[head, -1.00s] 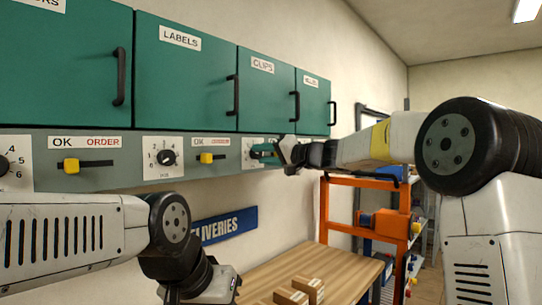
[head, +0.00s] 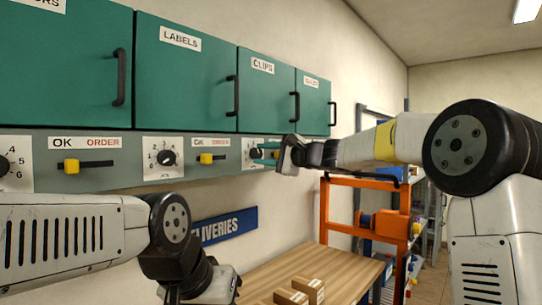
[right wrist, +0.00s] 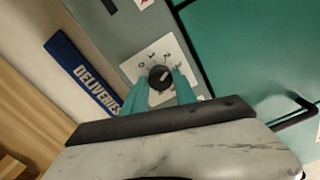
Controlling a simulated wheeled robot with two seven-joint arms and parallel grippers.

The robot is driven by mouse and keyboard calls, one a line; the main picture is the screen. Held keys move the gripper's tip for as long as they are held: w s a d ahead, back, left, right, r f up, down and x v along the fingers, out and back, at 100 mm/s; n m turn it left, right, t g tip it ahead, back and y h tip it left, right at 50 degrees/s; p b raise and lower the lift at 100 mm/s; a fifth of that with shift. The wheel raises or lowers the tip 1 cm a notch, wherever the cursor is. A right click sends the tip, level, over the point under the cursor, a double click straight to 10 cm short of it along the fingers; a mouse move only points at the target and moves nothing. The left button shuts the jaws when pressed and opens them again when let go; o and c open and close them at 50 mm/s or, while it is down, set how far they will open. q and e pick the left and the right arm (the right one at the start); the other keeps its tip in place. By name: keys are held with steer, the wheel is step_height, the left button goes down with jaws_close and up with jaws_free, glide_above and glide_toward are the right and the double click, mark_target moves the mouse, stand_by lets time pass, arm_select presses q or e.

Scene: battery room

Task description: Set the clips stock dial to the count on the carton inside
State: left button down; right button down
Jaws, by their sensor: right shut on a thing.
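The clips stock dial is a black knob (right wrist: 160,76) on a white numbered plate (right wrist: 139,66), under the shut green CLIPS door (head: 263,95). My right gripper (right wrist: 161,82) has its teal fingers on either side of the knob and is shut on it. In the head view, the right gripper (head: 265,153) reaches the dial from the right, partly covering its plate (head: 246,162). The knob's pale mark shows, but I cannot tell which number it points to. The carton inside is hidden behind the door. My left gripper (head: 222,284) is low, its fingertips unclear.
More shut green cabinets stand in the row, including LABELS (head: 184,80). Yellow OK/ORDER sliders (head: 206,158) and another dial (head: 166,158) line the grey strip. Below are a DELIVERIES sign (head: 229,225), a wooden table (head: 262,272) with small cartons (head: 308,288), and an orange rack (head: 345,182).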

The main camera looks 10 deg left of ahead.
steer(key=m, duration=0.7)
steer(key=shift+w, duration=0.1)
steer(key=m, duration=0.7)
steer(key=shift+d+f+m, duration=0.1)
steer(key=shift+m, duration=0.2)
steer(key=m, duration=0.3)
steer(key=shift+m, duration=0.3)
steer(key=m, duration=0.3)
steer(key=shift+m, duration=0.3)
steer(key=m, duration=0.7)
steer(key=shift+f, duration=0.1)
steer(key=c, duration=1)
jaws_free()
